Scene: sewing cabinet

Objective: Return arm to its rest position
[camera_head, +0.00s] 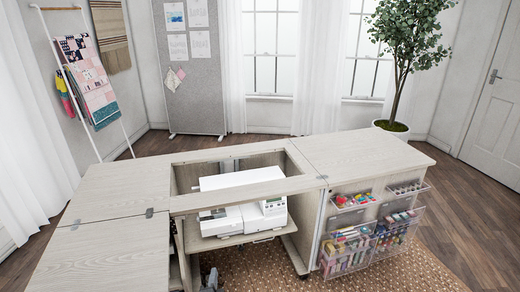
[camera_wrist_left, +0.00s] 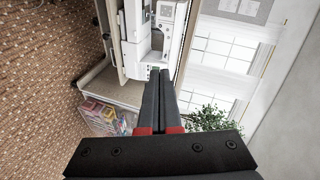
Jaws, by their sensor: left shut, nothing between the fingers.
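My left gripper (camera_head: 211,277) shows as a small dark shape at the bottom edge of the head view, below the opening of the sewing cabinet (camera_head: 105,250). In the left wrist view its two black fingers (camera_wrist_left: 159,75) lie together, shut and empty. The white sewing machine (camera_head: 240,217) sits on a shelf inside the cabinet opening. In the left wrist view the machine (camera_wrist_left: 137,50) appears turned sideways beyond the fingertips, with a gap that I cannot measure. My right gripper is in neither view.
Clear bins (camera_head: 347,250) of craft supplies hang on the cabinet's right front. The wooden top (camera_head: 355,155) is bare on the right. A potted tree (camera_head: 392,128), a grey pinboard (camera_head: 205,95) and a quilt rack (camera_head: 60,55) stand behind. A patterned rug (camera_head: 270,268) lies in front.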

